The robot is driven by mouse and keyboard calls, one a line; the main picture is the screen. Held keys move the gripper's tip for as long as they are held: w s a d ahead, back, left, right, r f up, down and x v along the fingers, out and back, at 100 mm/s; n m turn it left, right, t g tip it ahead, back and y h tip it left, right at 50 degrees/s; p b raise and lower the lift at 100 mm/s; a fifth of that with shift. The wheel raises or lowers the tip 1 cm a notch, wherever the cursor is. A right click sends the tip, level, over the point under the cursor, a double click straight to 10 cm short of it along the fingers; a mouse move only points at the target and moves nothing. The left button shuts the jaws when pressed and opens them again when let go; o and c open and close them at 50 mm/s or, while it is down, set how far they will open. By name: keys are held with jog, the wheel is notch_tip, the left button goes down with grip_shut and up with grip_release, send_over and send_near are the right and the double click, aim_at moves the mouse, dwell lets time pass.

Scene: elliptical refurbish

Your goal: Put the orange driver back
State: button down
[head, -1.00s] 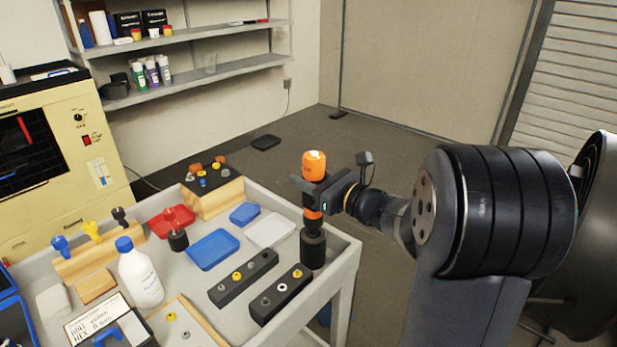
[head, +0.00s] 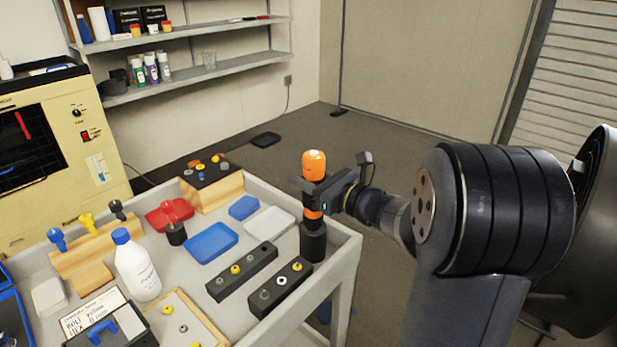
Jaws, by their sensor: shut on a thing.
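The orange driver (head: 314,163) is upright in my gripper (head: 311,190) at the right corner of the grey cart. Its orange top shows above the jaws and an orange band shows below them. My gripper reaches in from the right and is shut around its body. Directly under the driver is a black cylinder (head: 313,243) on the cart's corner. The driver's lower end meets or overlaps the cylinder's top in the picture; I cannot tell whether it is inside it.
The cart (head: 347,262) holds two black blocks with nuts (head: 280,287), a blue tray (head: 211,242), a white tray (head: 270,224), a red tray (head: 158,216), a white bottle (head: 137,268) and wooden racks. A cream machine (head: 95,165) stands at left.

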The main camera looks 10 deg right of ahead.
jog(key=shift+f+b, duration=0.35)
jog(key=shift+f, duration=0.05)
jog(key=c, duration=0.8)
grip_release()
jog(key=v, duration=1.1)
jog(key=shift+w+a, duration=0.15)
